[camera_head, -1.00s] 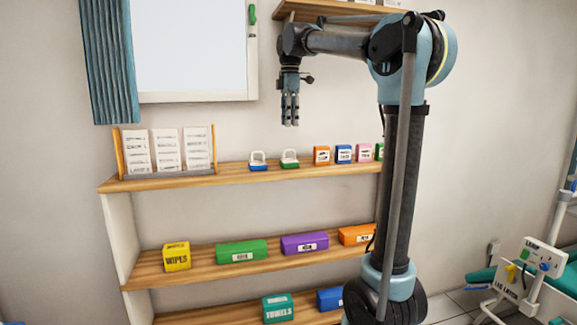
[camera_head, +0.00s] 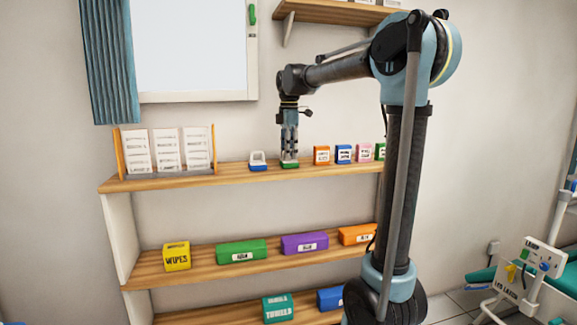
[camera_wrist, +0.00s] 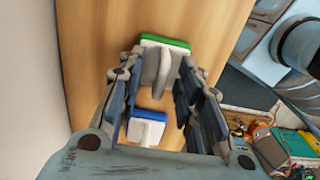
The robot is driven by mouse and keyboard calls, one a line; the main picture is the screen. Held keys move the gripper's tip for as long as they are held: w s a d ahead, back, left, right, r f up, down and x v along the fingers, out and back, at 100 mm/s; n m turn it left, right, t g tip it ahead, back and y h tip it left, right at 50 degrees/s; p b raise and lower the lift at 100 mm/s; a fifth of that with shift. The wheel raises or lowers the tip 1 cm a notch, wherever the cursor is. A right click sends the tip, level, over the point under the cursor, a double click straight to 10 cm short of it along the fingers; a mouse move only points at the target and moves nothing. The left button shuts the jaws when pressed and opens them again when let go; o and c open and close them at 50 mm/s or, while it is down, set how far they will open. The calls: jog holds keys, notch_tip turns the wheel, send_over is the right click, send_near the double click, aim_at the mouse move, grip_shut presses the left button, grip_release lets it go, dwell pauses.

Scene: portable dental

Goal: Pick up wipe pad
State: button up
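Two small pads with white handles sit on the top shelf, one with a green base (camera_head: 290,166) and one with a blue base (camera_head: 258,167). Either could be the wipe pad; I cannot read a label on them. My gripper (camera_head: 289,156) points down right over the green pad and hides most of its handle in the head view. In the wrist view, my gripper (camera_wrist: 161,80) is open, with the green pad's white handle (camera_wrist: 163,68) showing between its fingers. I cannot tell whether they touch it. The blue pad (camera_wrist: 147,127) also shows in the wrist view.
A card rack (camera_head: 168,153) stands left of the pads, and small boxes, including an orange one (camera_head: 322,155), stand to the right. A lower shelf (camera_head: 207,256) holds a yellow WIPES box (camera_head: 177,256) and other coloured boxes. A wall is close behind.

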jog(key=shift+f, duration=0.3)
jog(key=shift+c, duration=0.4)
grip_shut()
notch_tip(320, 180, up, 10)
jog(key=shift+r, duration=0.1)
dwell(0.3)
dwell(0.6)
